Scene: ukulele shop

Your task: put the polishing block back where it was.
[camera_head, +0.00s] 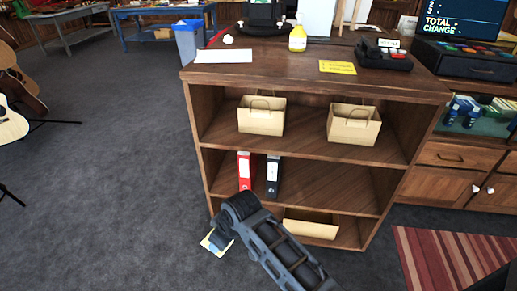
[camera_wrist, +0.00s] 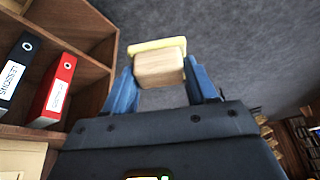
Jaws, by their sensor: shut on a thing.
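The polishing block (camera_wrist: 160,69) is a light wooden block with a pale yellow pad on its far side, seen in the wrist view. My gripper (camera_wrist: 163,80) is shut on it, with a blue finger on each side. In the head view my gripper (camera_head: 221,240) is beside the lower left front corner of the wooden shelf counter (camera_head: 300,159). The block also shows there as a pale yellow edge (camera_head: 209,246), mostly hidden by my gripper. It is held above the grey carpet.
The shelves hold two paper bags (camera_head: 262,116) (camera_head: 352,125), a red binder (camera_head: 245,171) and a black binder (camera_head: 273,176). A yellow bottle (camera_head: 298,39), yellow note (camera_head: 338,67) and card terminal (camera_head: 384,55) are on top. Open carpet (camera_head: 110,190) lies left; guitars (camera_head: 12,122) stand far left.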

